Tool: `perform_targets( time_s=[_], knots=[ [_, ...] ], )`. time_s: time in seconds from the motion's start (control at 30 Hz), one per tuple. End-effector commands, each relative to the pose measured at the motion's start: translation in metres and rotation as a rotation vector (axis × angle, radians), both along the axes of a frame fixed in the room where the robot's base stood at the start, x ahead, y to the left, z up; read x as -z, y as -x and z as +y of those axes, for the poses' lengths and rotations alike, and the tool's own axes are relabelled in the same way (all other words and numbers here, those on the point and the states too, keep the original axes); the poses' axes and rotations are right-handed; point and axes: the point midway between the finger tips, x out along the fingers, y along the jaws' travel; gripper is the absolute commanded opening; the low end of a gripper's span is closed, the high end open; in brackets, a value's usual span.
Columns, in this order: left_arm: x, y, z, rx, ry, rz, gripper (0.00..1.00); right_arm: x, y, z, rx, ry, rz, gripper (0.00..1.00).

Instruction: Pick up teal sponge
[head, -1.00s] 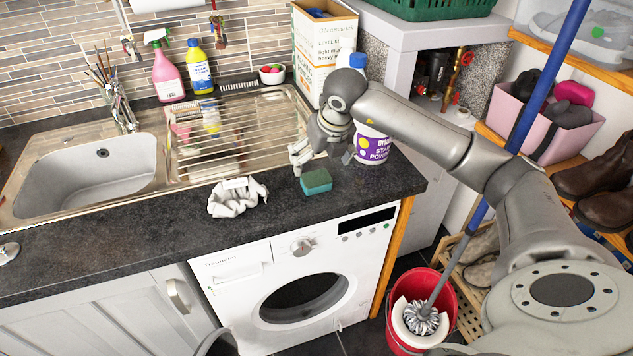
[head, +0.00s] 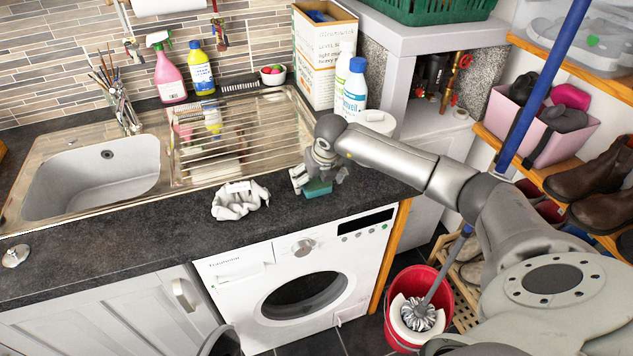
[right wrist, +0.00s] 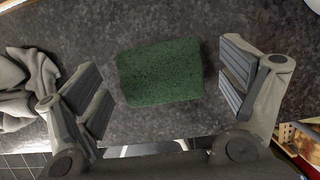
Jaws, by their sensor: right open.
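The teal sponge (head: 318,188) lies on the dark countertop, near its front edge above the washing machine. In the right wrist view its dark green top (right wrist: 160,72) fills the middle, between the two finger pads. My right gripper (head: 317,184) is open over the sponge, one finger on each side. In the head view the gripper hides part of the sponge. My left gripper is not in view.
A crumpled grey-white cloth (head: 238,200) lies left of the sponge and also shows in the right wrist view (right wrist: 22,85). The drying rack (head: 240,135) and sink (head: 95,180) are behind and left. White bottles (head: 354,90) and a tub stand behind my right arm.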

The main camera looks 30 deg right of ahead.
Motion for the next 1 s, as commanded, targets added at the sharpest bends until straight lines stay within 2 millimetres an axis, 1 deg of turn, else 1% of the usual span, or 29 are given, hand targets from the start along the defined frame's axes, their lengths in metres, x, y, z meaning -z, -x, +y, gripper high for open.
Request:
perform_targets(
  time_s=[0.17, 0.2, 0.5, 0.63, 0.67, 0.87, 1.0],
  knots=[
    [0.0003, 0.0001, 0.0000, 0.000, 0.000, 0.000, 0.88, 0.0011, -0.0001, -0.0002, 0.000, 0.000, 0.000, 0.92],
    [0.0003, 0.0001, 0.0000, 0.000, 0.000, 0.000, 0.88, 0.0010, -0.0001, -0.0002, 0.000, 0.000, 0.000, 0.91],
    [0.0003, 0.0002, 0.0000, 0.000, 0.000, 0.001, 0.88, 0.0008, 0.0000, -0.0001, 0.000, 0.000, 0.000, 0.59],
    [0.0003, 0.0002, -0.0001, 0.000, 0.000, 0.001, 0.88, 0.0006, 0.0000, -0.0001, 0.000, 0.000, 0.000, 0.59],
    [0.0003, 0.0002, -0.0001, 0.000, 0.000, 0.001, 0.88, 0.0006, 0.0000, -0.0001, 0.000, 0.000, 0.000, 0.57],
    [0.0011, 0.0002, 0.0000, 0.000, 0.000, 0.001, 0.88, 0.0001, -0.0001, -0.0001, 0.000, 0.000, 0.000, 0.57],
    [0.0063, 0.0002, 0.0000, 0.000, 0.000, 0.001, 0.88, -0.0049, -0.0005, 0.0001, 0.000, -0.001, -0.001, 0.57]
  ],
)
